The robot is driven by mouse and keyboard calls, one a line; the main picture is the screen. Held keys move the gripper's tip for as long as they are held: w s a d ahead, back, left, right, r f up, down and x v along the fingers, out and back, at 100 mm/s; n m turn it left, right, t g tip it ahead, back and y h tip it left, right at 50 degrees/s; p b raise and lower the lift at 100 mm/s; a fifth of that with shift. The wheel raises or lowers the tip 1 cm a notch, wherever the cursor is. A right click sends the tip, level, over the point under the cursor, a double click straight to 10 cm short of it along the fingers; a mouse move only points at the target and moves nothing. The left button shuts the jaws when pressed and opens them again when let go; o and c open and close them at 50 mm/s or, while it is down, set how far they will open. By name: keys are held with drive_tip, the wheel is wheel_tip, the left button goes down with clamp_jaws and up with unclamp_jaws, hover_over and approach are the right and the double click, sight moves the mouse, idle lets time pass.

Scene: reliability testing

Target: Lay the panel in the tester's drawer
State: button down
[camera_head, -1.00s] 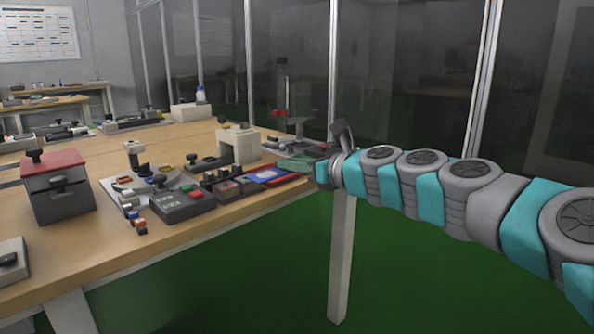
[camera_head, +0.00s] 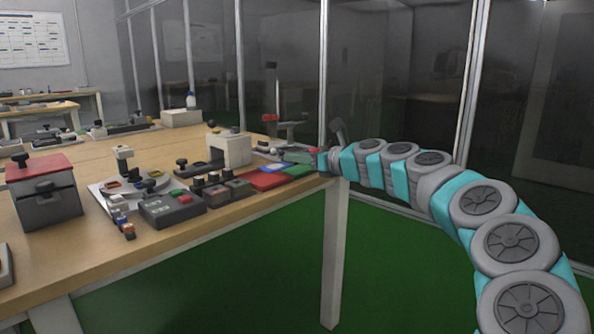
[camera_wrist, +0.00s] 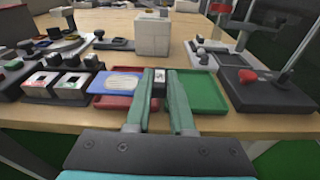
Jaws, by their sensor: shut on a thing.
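The blue-edged panel with a pale face (camera_wrist: 123,83) lies over the back part of the red tray (camera_wrist: 112,102) in the wrist view, its right edge at my left finger. It also shows in the head view (camera_head: 279,168). My gripper (camera_wrist: 159,85) is shut on a small black and white piece at the panel's right side, which looks like part of the panel. Whether the panel is lifted is unclear. The green tray (camera_wrist: 203,92) lies right of my fingers. I cannot tell which device is the tester, and no open drawer is plain.
A white block (camera_wrist: 153,35) stands behind the trays. A dark stand with a red knob (camera_wrist: 248,76) and upright rod is at the right. Button boxes (camera_head: 172,207) and a red-topped box (camera_head: 42,190) stand left. The table's front edge is close.

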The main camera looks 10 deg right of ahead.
sight(297, 183)
wheel_tip(297, 183, down, 3)
drive_tip(key=shift+f+b, duration=0.2)
drive_tip(key=shift+b, duration=0.1)
drive_tip(key=c, duration=0.8)
unclamp_jaws()
drive_tip(key=v, duration=1.2)
drive_tip(key=shift+p, duration=0.35)
